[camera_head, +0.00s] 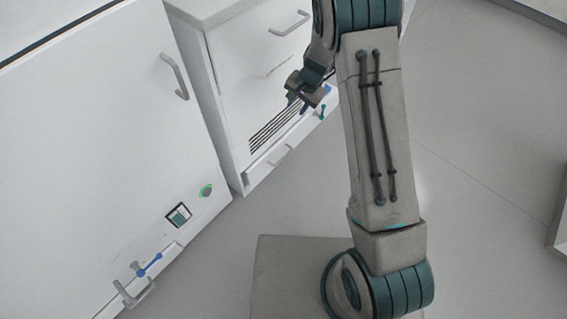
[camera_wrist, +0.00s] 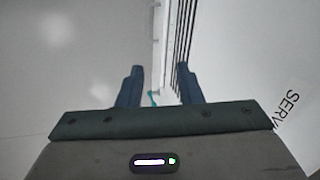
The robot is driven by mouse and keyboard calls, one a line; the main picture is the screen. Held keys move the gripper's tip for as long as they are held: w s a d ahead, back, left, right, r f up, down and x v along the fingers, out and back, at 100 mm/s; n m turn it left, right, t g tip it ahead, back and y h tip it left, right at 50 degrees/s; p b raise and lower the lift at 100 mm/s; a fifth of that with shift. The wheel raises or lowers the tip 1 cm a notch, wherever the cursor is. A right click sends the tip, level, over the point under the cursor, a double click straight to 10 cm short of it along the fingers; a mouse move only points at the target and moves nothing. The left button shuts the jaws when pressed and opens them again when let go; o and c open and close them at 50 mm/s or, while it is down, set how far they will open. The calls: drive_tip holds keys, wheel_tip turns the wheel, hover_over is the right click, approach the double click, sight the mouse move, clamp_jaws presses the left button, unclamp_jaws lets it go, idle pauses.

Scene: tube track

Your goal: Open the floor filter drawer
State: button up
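A low, narrow white drawer front (camera_head: 262,170) runs along the foot of the middle white cabinet, under a black-slotted vent (camera_head: 273,130). It has a small pull (camera_head: 279,156), and a teal latch (camera_head: 322,112) shows near its right end. The drawer looks shut. My gripper (camera_head: 300,101) is in front of the vent's right end, near the latch. In the wrist view my gripper (camera_wrist: 160,75) is open, with two blue fingers apart. The drawer strip (camera_wrist: 158,45) and the teal latch (camera_wrist: 152,97) show between them, and nothing is visibly held.
A larger white cabinet (camera_head: 90,130) stands at left, with a grey handle (camera_head: 175,76), a small display (camera_head: 178,215), a green button (camera_head: 206,191), and a low handle (camera_head: 133,293) beside a blue latch (camera_head: 149,265). The grey floor (camera_head: 480,130) at right is clear.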

drive_tip(key=m+b, duration=0.2)
drive_tip(key=b, duration=0.4)
approach(283, 159)
drive_tip(key=shift+h, duration=0.4)
drive_tip(key=f+b, duration=0.1)
drive_tip(key=f, duration=0.1)
drive_tip(key=a+f+b, duration=0.1)
drive_tip(key=f+b, duration=0.1)
drive_tip(key=f, duration=0.1)
drive_tip(key=w+a+f+b, duration=0.1)
drive_tip(key=f, duration=0.1)
drive_tip(key=shift+f+b, duration=0.2)
drive_tip(key=shift+b, duration=0.2)
clamp_jaws()
